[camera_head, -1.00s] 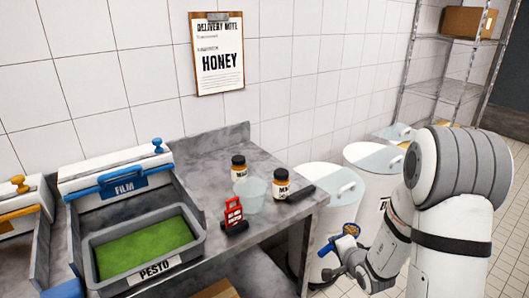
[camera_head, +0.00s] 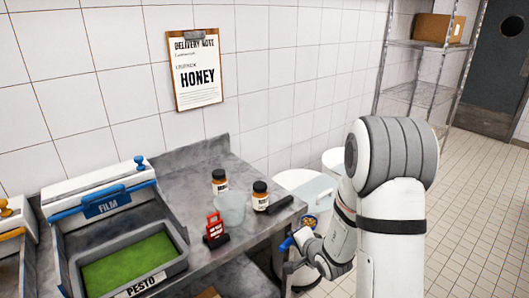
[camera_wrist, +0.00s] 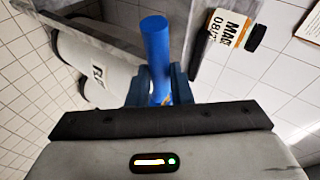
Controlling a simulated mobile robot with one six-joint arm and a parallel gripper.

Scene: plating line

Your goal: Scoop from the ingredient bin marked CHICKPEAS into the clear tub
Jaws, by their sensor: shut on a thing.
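My gripper (camera_head: 296,262) is shut on the blue handle of a scoop (camera_head: 287,244). The handle also shows between the jaws (camera_wrist: 161,88) in the wrist view. The scoop's round bowl (camera_head: 309,221) holds something tan-orange, small and hard to make out. It is just right of the counter's edge, in front of a white bin. The clear tub (camera_head: 231,209) stands upright on the counter, left of the scoop and apart from it. White lidded bins (camera_head: 305,186) stand on the floor beyond the counter. No CHICKPEAS marking is readable in any view.
Two jars with dark lids (camera_head: 261,197), a dark bar (camera_head: 280,205) and a red stand (camera_head: 215,230) are close around the tub. Open floor lies at right.

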